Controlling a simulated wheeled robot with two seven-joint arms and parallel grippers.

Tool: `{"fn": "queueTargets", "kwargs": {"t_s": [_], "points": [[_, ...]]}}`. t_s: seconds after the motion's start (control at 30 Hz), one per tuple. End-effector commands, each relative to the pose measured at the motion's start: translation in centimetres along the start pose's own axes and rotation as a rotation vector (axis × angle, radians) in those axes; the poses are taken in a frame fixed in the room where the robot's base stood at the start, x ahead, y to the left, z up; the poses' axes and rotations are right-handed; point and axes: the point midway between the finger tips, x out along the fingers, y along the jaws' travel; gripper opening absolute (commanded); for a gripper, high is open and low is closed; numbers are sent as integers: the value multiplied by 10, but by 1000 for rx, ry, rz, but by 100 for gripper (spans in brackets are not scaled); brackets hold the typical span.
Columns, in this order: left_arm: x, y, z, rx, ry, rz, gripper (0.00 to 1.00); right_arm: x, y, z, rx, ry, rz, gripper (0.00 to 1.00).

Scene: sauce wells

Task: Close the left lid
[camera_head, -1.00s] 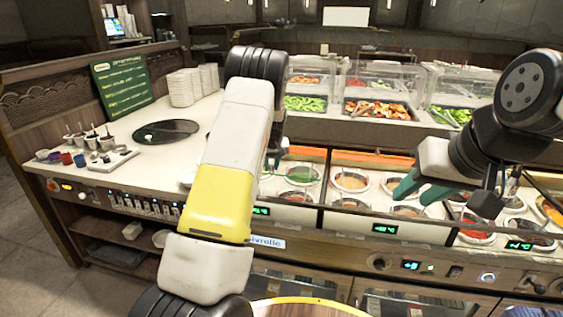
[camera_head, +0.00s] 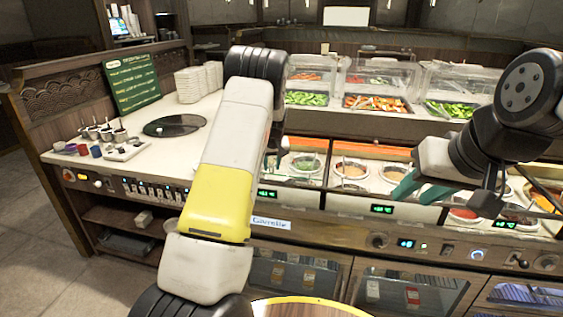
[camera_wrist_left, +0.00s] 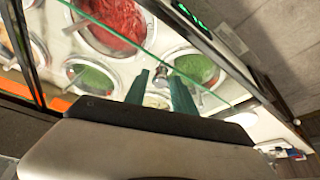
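Sauce wells sit in the counter below the clear food cases; one at the left holds green sauce (camera_head: 306,164). In the left wrist view, a clear pane with a thin green edge (camera_wrist_left: 120,38) crosses above red and green wells. I cannot tell which lid it belongs to, or how far it is open. My left gripper (camera_wrist_left: 160,84) has its two teal fingers apart, with a small metal knob (camera_wrist_left: 162,72) showing between the tips; contact is unclear. In the head view my left arm hides that gripper. My right gripper (camera_head: 408,192) has teal fingers apart over the wells, apparently empty.
Clear cases of vegetables (camera_head: 375,88) stand behind the wells. A white counter at the left bears stacked white containers (camera_head: 198,82), a dark round plate (camera_head: 174,125), small cups and a green menu board (camera_head: 131,79). Control panels run along the counter's front.

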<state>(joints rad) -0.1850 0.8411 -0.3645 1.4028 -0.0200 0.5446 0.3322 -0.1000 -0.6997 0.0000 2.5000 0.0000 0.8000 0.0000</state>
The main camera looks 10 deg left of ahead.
Motion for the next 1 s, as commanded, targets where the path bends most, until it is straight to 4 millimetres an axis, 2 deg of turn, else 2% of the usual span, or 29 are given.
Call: {"fn": "queueTargets", "kwargs": {"t_s": [0.17, 0.27, 0.53, 0.7, 1.0], "points": [[0, 0, 0, 0, -1, 0, 31, 0, 0, 0, 0, 0, 0, 36], [-7, 0, 0, 0, 0, 0, 31, 0, 0, 0, 0, 0, 0, 36], [-52, 1, 0, 0, 2, 2, 31, 0, 0, 0, 0, 0, 0, 36], [-72, 0, 0, 0, 0, 0, 31, 0, 0, 0, 0, 0, 0, 36], [-78, 0, 1, 0, -1, -1, 31, 0, 0, 0, 0, 0, 0, 36]]}}
